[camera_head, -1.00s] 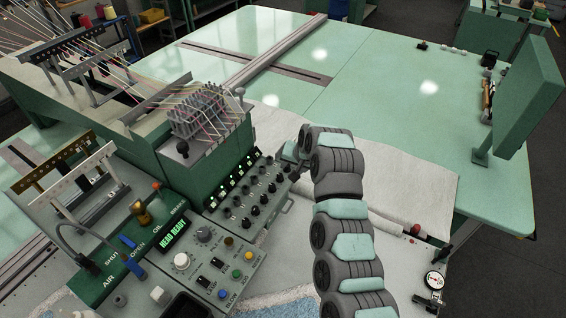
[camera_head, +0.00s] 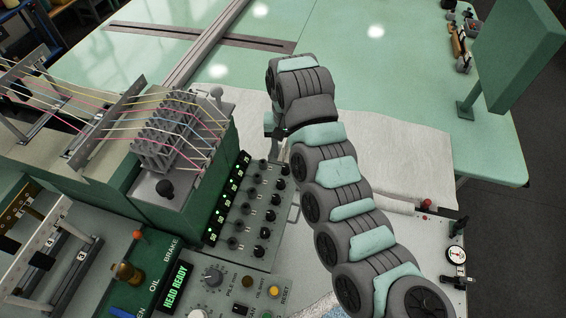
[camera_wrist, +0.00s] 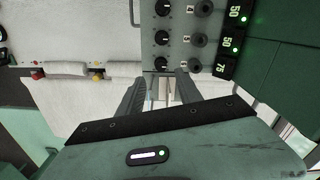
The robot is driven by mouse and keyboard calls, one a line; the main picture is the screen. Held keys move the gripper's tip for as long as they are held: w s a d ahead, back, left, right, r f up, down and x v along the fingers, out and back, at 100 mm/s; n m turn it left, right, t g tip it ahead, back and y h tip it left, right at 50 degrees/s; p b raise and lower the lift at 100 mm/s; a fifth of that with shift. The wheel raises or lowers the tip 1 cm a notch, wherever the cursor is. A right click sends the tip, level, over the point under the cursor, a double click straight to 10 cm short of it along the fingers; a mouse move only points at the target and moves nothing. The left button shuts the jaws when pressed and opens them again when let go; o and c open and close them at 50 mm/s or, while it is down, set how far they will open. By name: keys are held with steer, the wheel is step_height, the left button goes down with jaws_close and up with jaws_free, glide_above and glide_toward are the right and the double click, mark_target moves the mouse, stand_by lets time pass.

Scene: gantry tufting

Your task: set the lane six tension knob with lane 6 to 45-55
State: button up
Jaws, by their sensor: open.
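The knob panel (camera_head: 254,205) has two knob columns beside a column of lit lane displays. In the wrist view, the lowest row seems marked 6, in small print. It has a black knob with a white pointer (camera_wrist: 162,64), a plain round knob (camera_wrist: 194,66) and a display reading 75 (camera_wrist: 222,67). The two displays above it read 50. My gripper (camera_wrist: 161,78) is open and empty, its fingertips just below the pointer knob at the panel's end. I cannot tell whether they touch anything. In the head view, my wrist mostly hides the gripper.
A green head block with yarns and grey guides (camera_head: 170,140) stands left of the panel. A control box with a HEAD READY display (camera_head: 176,285) lies in front. White cloth (camera_head: 400,165) covers the table to the right. A dial gauge (camera_head: 456,256) sits at the right edge.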

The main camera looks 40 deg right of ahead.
mark_target(286, 167)
step_height(286, 167, down, 8)
steer(key=shift+w+f+p, duration=0.1)
steer(key=shift+p, duration=0.55)
jaws_close()
